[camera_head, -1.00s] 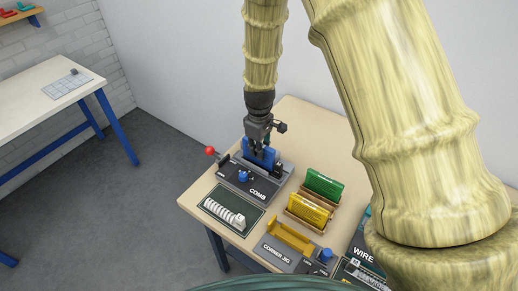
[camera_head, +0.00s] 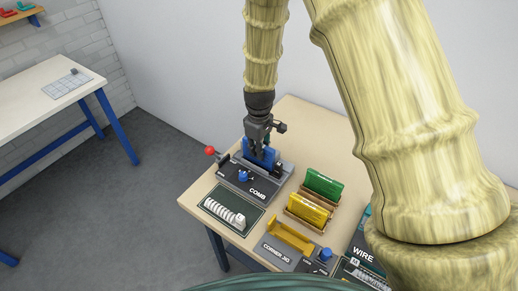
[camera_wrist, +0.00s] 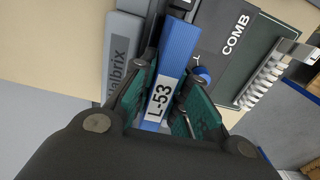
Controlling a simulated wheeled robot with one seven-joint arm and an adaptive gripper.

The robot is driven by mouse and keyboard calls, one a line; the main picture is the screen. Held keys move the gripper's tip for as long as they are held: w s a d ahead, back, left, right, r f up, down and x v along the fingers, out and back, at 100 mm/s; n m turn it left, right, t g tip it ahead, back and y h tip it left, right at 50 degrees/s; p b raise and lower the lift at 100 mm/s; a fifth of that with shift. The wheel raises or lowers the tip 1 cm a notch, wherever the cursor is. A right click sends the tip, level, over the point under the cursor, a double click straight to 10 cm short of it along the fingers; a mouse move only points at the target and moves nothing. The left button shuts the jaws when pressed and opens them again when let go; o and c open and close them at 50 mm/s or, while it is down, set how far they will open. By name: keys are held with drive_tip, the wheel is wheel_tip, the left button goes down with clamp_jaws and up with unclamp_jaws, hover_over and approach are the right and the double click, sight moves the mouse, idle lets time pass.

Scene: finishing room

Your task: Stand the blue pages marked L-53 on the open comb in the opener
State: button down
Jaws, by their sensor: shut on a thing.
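The blue pages marked L-53 (camera_wrist: 180,50) stand upright between the fingers of my gripper (camera_wrist: 162,100), which is shut on them. In the head view the blue pages (camera_head: 262,154) are at the back of the grey COMB machine (camera_head: 250,185), below my gripper (camera_head: 260,148). In the wrist view they lie along the machine's slot area, beside the dark COMB panel (camera_wrist: 222,35). Whether they touch the machine or stand on an open comb is hidden by the pages and the fingers.
A tray of white combs (camera_head: 224,213) lies in front of the machine. Green pages (camera_head: 323,184) and yellow pages (camera_head: 309,208) stand in wooden holders to the right. A yellow corner jig (camera_head: 289,236) is nearer. A red-knobbed lever (camera_head: 210,150) sticks out at the machine's left.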

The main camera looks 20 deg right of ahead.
drive_tip(key=shift+f, duration=0.55)
drive_tip(key=c, duration=1.7)
unclamp_jaws()
drive_tip(key=shift+r, duration=0.1)
drive_tip(key=shift+r+p, duration=3.8)
drive_tip(key=shift+r, duration=1.7)
drive_tip(key=shift+f, duration=0.1)
